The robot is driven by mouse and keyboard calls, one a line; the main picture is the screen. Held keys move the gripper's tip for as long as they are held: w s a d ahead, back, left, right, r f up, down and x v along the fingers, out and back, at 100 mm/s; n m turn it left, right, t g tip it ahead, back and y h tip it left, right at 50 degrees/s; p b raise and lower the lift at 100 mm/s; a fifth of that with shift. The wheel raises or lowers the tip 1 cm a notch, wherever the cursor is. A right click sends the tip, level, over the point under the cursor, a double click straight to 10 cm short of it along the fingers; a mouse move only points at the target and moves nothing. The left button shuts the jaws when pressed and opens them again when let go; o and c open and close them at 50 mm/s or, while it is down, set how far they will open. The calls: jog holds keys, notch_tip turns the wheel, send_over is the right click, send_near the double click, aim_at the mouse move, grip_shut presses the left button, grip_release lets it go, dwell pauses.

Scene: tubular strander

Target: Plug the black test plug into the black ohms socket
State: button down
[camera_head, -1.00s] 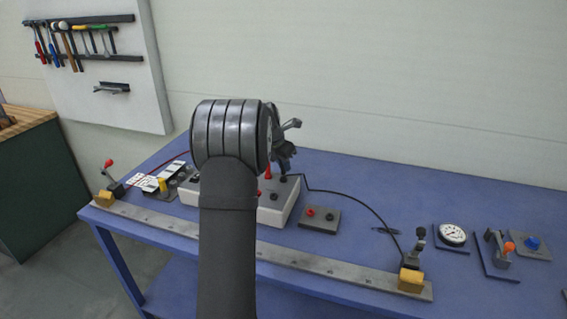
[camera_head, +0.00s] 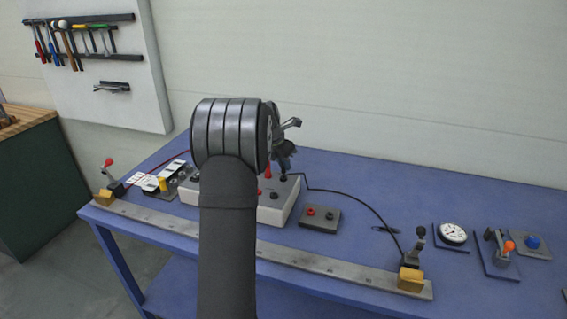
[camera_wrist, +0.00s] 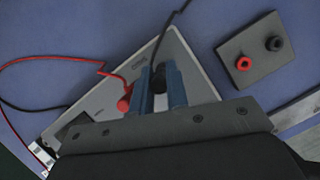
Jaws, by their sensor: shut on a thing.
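The black test plug (camera_wrist: 159,84) is between the two blue-grey fingers of my gripper (camera_wrist: 161,88), which is shut on it. In the head view my gripper (camera_head: 285,163) is partly hidden by my arm, with the black plug (camera_head: 284,178) just below the fingers, over the right rear of the pale meter box (camera_head: 285,212). The box also shows under the fingers in the wrist view (camera_wrist: 197,84). The fingers hide the black ohms socket, so I cannot tell whether the plug is inside it. A red plug (camera_wrist: 124,103) stands on the box, left of the fingers.
A small grey block (camera_head: 319,226) with red and black sockets sits right of the box. A black cable (camera_head: 363,203) runs from the plug to a clamp on the long metal bar (camera_head: 335,268). A red cable (camera_wrist: 60,60) lies left. The blue table's rear is clear.

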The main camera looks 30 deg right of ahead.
jog(key=shift+f, duration=1.05)
jog(key=c, duration=1.3)
grip_release()
jog(key=v, duration=1.7)
jog(key=shift+r, duration=0.25)
jog(key=x, duration=1.7)
jog(key=shift+f, duration=0.25)
jog(key=shift+r, duration=0.15)
